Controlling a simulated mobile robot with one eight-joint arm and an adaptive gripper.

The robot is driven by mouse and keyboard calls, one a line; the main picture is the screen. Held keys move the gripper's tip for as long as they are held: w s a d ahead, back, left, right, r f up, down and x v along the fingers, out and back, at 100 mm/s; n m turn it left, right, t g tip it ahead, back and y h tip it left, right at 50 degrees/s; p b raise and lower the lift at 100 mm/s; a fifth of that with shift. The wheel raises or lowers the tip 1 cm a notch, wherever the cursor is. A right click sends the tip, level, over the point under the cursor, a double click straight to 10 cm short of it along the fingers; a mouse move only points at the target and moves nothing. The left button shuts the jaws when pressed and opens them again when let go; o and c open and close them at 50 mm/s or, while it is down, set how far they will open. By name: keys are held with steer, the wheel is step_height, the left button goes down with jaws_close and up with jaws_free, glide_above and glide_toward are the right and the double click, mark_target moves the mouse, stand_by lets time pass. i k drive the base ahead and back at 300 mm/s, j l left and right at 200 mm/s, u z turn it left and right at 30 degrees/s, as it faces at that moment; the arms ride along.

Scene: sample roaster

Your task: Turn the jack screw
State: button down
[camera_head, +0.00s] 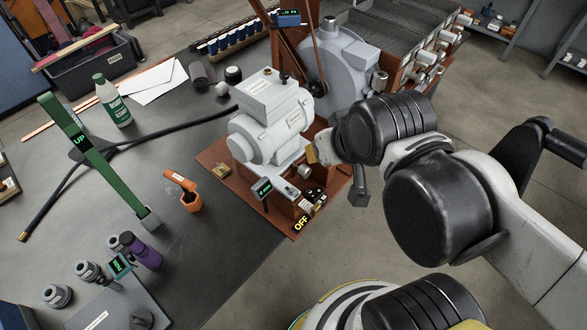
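A grey motor (271,120) sits on a red-brown base plate (222,157) at the table's right edge. A small round metal part (304,171), possibly the jack screw head, shows low on the motor's right side; I cannot be sure it is the screw. My gripper (328,149) is at the motor's right end, above and right of that part. My wrist hides most of it, so its fingers and any contact cannot be made out. A small display (262,188) and a switch panel (313,197) marked OFF stand at the plate's front.
The roaster's round grey housing (352,75) and belt are behind the motor. An orange holder (190,201), a green post (90,150) marked UP, a green-labelled bottle (112,103) and a black hose (165,127) occupy the table. Table space left of the base is partly clear.

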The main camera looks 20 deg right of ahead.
mark_target(303, 171)
steer(key=k+j+z, duration=0.1)
steer(key=j, duration=0.35)
steer(key=k+j+z, duration=0.1)
steer(key=k+j, duration=0.5)
steer(key=j, duration=0.25)
steer(key=z, duration=0.05)
